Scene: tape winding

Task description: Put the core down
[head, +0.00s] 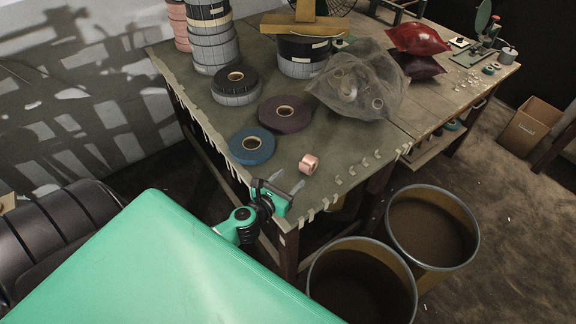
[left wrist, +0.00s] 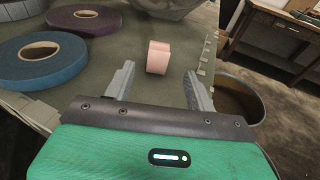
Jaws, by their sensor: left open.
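The pink core (head: 309,165) is a small roll lying on the cloth-covered table near its front corner. In the left wrist view the core (left wrist: 158,57) lies beyond my fingertips, roughly centred between them. My left gripper (head: 281,184) is open and empty at the table's front edge, its two grey fingers (left wrist: 158,84) apart from the core. My right gripper is in neither view.
A blue tape roll (head: 252,146) and a dark purple roll (head: 285,114) lie left of and behind the core. A mesh bag (head: 358,85) of rolls sits further back. Two open drums (head: 432,228) stand on the floor at right.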

